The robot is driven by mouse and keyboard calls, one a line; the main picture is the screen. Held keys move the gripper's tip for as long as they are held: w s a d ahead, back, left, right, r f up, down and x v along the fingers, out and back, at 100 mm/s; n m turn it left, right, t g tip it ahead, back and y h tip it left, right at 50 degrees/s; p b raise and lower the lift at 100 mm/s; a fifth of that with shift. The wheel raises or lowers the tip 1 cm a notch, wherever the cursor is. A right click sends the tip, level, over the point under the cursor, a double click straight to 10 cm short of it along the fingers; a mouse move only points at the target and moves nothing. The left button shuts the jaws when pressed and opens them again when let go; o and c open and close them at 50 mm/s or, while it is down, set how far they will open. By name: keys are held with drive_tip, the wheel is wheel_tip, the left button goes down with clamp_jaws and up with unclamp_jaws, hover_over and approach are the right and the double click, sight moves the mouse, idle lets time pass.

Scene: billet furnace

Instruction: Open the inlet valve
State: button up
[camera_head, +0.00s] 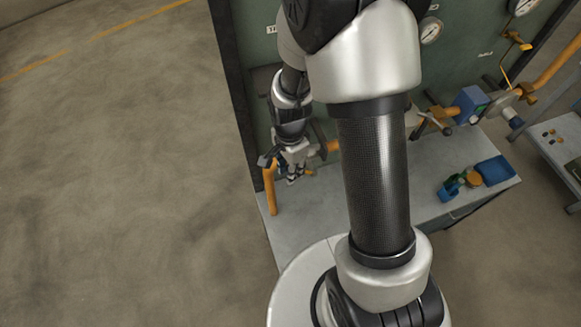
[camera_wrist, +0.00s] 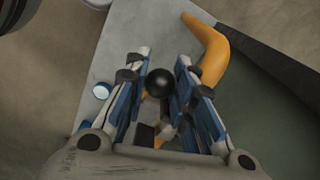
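My gripper (camera_head: 297,172) is at the orange pipework on the left part of the bench. In the wrist view my gripper (camera_wrist: 166,62) has its two blue-and-grey fingers parted, one on each side of a round black knob (camera_wrist: 158,82). The knob looks close to the left finger; whether either finger touches it is unclear. The knob's stem and the valve body are mostly hidden behind the fingers. An orange pipe elbow (camera_wrist: 211,45) rises just right of the fingers; the pipe (camera_head: 270,188) also shows in the head view. I cannot tell which valve is the inlet valve.
A green panel (camera_head: 262,28) with a gauge (camera_head: 431,30) stands behind the grey bench (camera_head: 292,232). A blue valve box (camera_head: 470,103) is on the pipe at right. A blue tray (camera_head: 494,170) lies on the bench's right end. The floor at left is clear.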

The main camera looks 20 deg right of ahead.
clamp_jaws()
drive_tip(key=shift+a+f+h+b, duration=0.2)
drive_tip(key=shift+f+h+b, duration=0.1)
drive_tip(key=shift+b, duration=0.4)
idle(0.3)
wheel_tip(320, 180, down, 6)
drive_tip(key=a+h+b, duration=0.2)
drive_tip(key=h+b, duration=0.5)
drive_tip(key=b, duration=1.3)
drive_tip(key=shift+h+b, duration=0.3)
drive_tip(key=shift+h, duration=0.1)
drive_tip(key=o, duration=0.6)
unclamp_jaws()
drive_tip(key=shift+r, duration=0.1)
